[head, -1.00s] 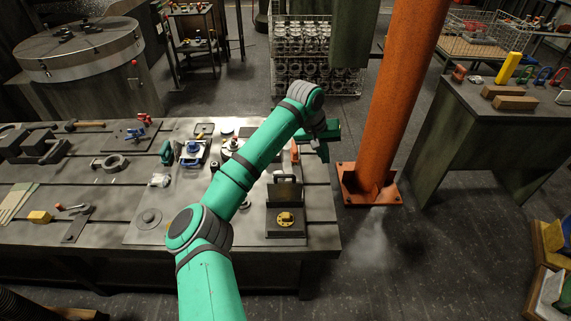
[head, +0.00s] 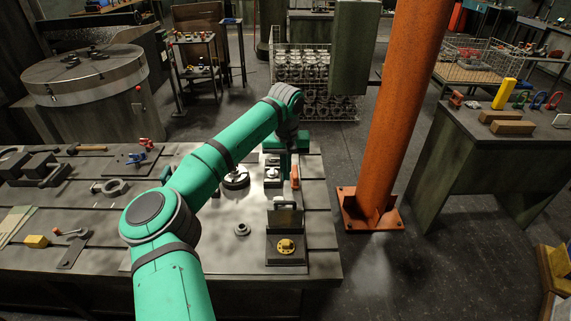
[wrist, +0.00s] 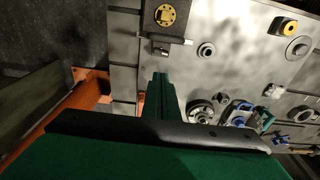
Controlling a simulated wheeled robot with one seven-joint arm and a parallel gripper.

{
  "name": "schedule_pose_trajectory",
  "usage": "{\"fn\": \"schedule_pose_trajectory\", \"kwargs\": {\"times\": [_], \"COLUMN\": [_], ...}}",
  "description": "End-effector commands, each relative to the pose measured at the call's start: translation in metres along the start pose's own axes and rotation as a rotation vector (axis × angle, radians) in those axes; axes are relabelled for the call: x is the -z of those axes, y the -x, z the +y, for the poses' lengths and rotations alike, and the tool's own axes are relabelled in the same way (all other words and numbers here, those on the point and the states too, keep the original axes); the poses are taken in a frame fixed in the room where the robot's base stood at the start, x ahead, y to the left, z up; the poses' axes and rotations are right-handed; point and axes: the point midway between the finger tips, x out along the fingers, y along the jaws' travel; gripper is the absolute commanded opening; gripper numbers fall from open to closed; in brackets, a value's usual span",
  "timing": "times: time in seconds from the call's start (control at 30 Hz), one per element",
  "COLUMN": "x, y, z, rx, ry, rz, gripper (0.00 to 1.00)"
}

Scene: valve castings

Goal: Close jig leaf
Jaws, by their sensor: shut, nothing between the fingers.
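The jig is a dark block base (head: 272,259) at the right front of the bench, with a round yellow part (head: 285,246) on it. Its leaf (head: 286,216) stands raised at the back of the base, apart from the yellow part. In the wrist view the yellow part (wrist: 165,15) is at the top and the leaf (wrist: 160,48) shows nearly edge-on just below it. My gripper (wrist: 160,77) is shut and empty, pointing toward the leaf from its back side. A gap shows between them in the wrist view. In the head view my arm partly hides the gripper.
An orange-handled item (head: 295,176) stands behind the leaf. An orange column (head: 393,110) rises beside the bench's right edge. A flanged round part (head: 235,178) and a small ring (head: 242,229) lie left of the jig. The plate between them is clear.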

Motion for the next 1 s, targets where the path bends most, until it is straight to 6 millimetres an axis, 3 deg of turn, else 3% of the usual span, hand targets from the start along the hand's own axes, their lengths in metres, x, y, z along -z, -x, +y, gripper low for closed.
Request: {"fn": "schedule_pose_trajectory", "kwargs": {"times": [0.2, 0.53, 1.0], "x": [-0.003, -0.034, -0.039], "y": [-0.037, -0.043, -0.044], "z": [-0.001, -0.001, -0.001], "rx": [0.001, 0.001, 0.000], "ry": [-0.001, 0.000, 0.001], "rz": [0.001, 0.001, 0.001], "gripper": [0.00, 0.00, 0.00]}}
